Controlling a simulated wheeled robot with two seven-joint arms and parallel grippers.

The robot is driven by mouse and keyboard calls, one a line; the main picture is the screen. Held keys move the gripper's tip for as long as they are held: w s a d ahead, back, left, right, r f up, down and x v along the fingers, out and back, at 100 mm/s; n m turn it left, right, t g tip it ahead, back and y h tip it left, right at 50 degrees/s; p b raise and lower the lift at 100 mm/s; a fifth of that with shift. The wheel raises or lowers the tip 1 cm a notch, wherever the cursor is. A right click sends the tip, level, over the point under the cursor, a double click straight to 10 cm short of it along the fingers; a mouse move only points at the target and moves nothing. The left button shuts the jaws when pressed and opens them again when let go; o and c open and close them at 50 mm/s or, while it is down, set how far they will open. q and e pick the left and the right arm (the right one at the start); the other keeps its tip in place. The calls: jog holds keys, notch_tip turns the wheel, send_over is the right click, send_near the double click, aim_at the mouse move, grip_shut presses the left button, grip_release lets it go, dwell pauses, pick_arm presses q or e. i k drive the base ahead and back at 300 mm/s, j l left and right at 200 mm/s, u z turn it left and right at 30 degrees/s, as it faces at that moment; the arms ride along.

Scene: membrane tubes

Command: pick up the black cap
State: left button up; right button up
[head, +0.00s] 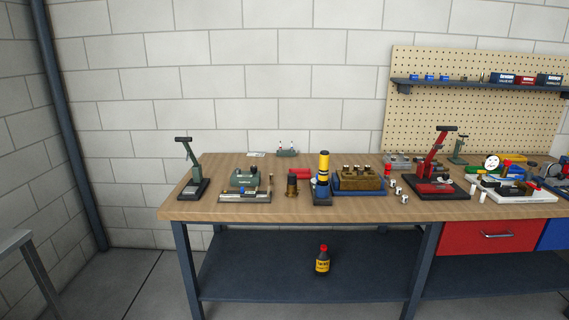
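I cannot single out a black cap for certain at this size. A dark cylinder (291,186) with a brownish lower part stands mid-bench. To its right, a tall yellow and black cylinder (323,172) stands upright on a dark base (321,198). Neither of my grippers shows in the head view.
The wooden workbench (235,168) carries a green press (190,172), a brown block in a blue tray (358,180) and a red press (437,165). The bench's front-left strip is clear.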

aim_at(292, 177)
jog(key=i+j+u, duration=0.2)
jog(key=i, duration=1.1)
jog(key=i+l+u, duration=0.2)
jog(key=i, duration=1.05)
